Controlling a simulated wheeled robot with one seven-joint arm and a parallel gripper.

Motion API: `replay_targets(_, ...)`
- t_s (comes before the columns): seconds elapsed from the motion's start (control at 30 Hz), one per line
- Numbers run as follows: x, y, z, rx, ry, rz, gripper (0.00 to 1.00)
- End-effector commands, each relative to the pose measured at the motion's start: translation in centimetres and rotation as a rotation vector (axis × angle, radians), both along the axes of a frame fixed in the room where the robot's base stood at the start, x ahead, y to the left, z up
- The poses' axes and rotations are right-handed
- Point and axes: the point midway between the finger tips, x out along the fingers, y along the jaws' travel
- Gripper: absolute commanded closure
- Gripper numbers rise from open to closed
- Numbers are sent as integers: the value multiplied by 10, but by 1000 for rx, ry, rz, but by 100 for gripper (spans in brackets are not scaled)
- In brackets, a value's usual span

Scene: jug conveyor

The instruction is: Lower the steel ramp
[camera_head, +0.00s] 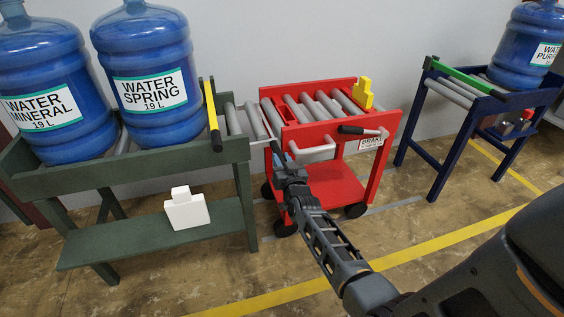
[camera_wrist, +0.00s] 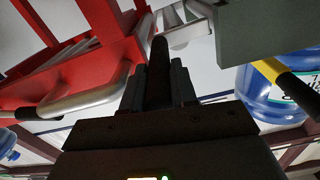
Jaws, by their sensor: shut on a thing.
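The steel ramp (camera_head: 254,120) shows as grey metal pieces between the green stand (camera_head: 240,152) and the red cart (camera_head: 330,132). It looks roughly level from here, but my gripper and the cart's corner hide part of it. My gripper (camera_head: 281,156) is low in the gap between stand and cart. In the wrist view, my gripper (camera_wrist: 158,75) is shut on a black handle (camera_wrist: 158,62) that runs up between its fingers. Light metal rollers (camera_wrist: 182,22) show just beyond it. How the handle joins the ramp is hidden.
Two blue water jugs (camera_head: 148,75) stand on the green stand beside a yellow lever (camera_head: 211,108) with a black grip. The cart has a steel push bar (camera_head: 318,149) and a black brake lever (camera_head: 358,130). A white block (camera_head: 187,213) sits on the lower shelf. A navy stand (camera_head: 460,125) is at right.

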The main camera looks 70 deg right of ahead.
Motion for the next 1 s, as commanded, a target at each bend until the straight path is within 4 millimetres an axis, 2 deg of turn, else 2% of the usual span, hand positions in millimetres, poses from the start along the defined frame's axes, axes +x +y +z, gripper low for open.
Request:
replay_targets(0.03,2,2,-8,19,-20,5,100)
replay_targets(0.43,2,3,-11,58,-52,6,100)
replay_targets(0.47,2,3,-11,59,-51,6,70)
replay_targets(0.6,1,2,-10,56,-52,4,56)
replay_targets(0.7,1,2,-9,54,-54,3,47)
replay_targets(1.0,-2,4,-7,52,-55,2,47)
